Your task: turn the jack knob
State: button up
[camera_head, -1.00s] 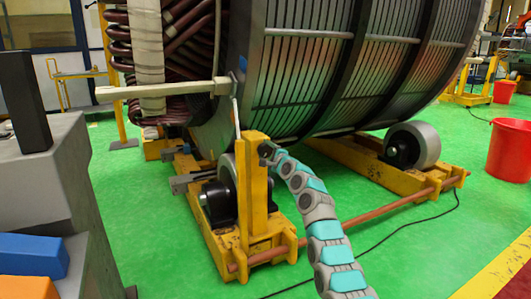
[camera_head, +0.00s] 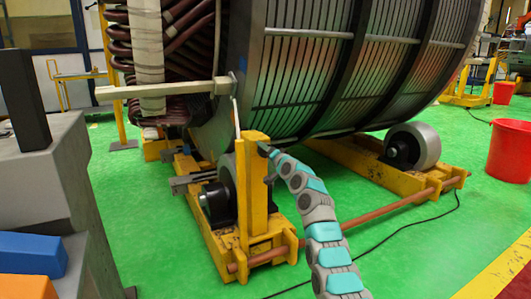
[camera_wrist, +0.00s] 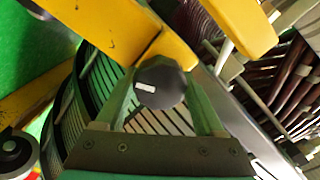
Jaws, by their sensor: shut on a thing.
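The jack knob (camera_wrist: 158,88) is dark and round with a small white mark on its face. It shows in the wrist view just below a yellow beam. My gripper (camera_wrist: 162,76) has one green-grey finger on each side of the knob and is shut on it. In the head view my arm (camera_head: 305,190) reaches to the yellow jack post (camera_head: 258,200) on the roller stand. There the knob and my fingertips are too small or hidden to make out.
The large slatted stator (camera_head: 340,70) rests above the yellow stand with metal rollers (camera_head: 415,146). A brown rod (camera_head: 350,228) runs low along the stand. A black cable lies on the green floor (camera_head: 400,275). A red bucket (camera_head: 508,152) stands at right.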

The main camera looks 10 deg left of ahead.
jog(key=n, duration=0.7)
jog(key=shift+a+f, duration=0.1)
jog(key=shift+f, duration=0.1)
jog(key=n, duration=0.8)
jog(key=shift+n, duration=0.3)
jog(key=n, duration=0.3)
jog(key=shift+n, duration=0.3)
jog(key=n, duration=0.8)
jog(key=shift+r+n, duration=0.1)
jog(key=shift+n, duration=2)
